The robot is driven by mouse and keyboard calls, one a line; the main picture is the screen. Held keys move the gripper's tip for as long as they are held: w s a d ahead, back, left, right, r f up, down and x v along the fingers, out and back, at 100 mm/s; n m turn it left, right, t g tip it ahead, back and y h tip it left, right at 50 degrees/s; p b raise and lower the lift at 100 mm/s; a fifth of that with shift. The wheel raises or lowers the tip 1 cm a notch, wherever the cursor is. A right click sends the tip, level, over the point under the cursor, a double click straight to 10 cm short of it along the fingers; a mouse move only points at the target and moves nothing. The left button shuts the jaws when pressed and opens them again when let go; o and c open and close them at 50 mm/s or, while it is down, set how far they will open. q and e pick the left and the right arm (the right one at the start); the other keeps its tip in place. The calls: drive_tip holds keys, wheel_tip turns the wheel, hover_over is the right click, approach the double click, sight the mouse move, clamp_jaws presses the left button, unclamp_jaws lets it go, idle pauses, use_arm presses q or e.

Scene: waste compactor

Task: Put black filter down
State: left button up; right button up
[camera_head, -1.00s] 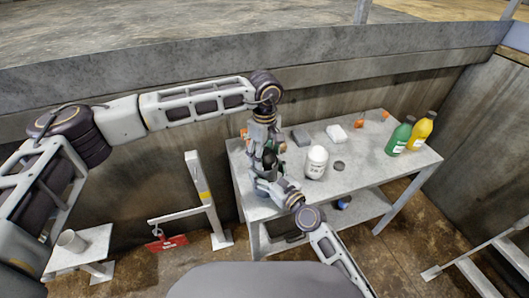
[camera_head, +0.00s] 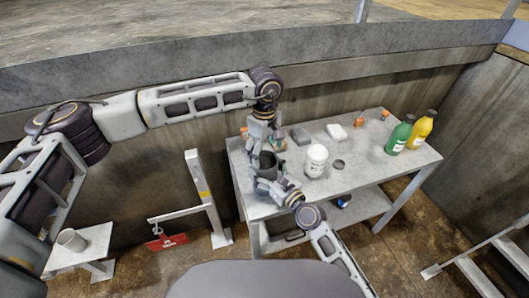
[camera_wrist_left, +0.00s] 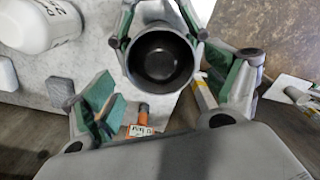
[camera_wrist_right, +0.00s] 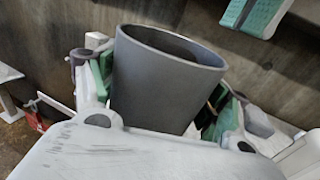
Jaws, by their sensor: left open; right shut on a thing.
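The black filter, a dark grey open-topped cup (camera_head: 267,163), is held above the left end of the grey table (camera_head: 300,197). My right gripper (camera_wrist_right: 163,100) is shut on the filter, with green-padded fingers on both sides of it in the right wrist view. In the left wrist view I look into the filter's round open mouth (camera_wrist_left: 160,62). My left gripper (camera_wrist_left: 165,95) is open and empty, its fingers spread apart near the filter. In the head view my left gripper (camera_head: 264,139) is just above the filter. The filter's underside is hidden.
A white bottle (camera_head: 315,161), a dark round lid (camera_head: 338,164), a grey block (camera_head: 300,135) and a white block (camera_head: 337,132) are on the table. Green (camera_head: 399,135) and yellow (camera_head: 421,130) bottles stand at the right end. The table's front right is clear.

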use_arm(q)
wheel_tip(320, 180, up, 12)
drive_tip(key=shift+r, duration=0.2)
idle(0.4)
use_arm(e)
drive_tip(key=o, duration=1.2)
drive_tip(key=shift+c, duration=0.2)
drive_tip(key=v, duration=1.2)
idle(0.4)
idle(0.4)
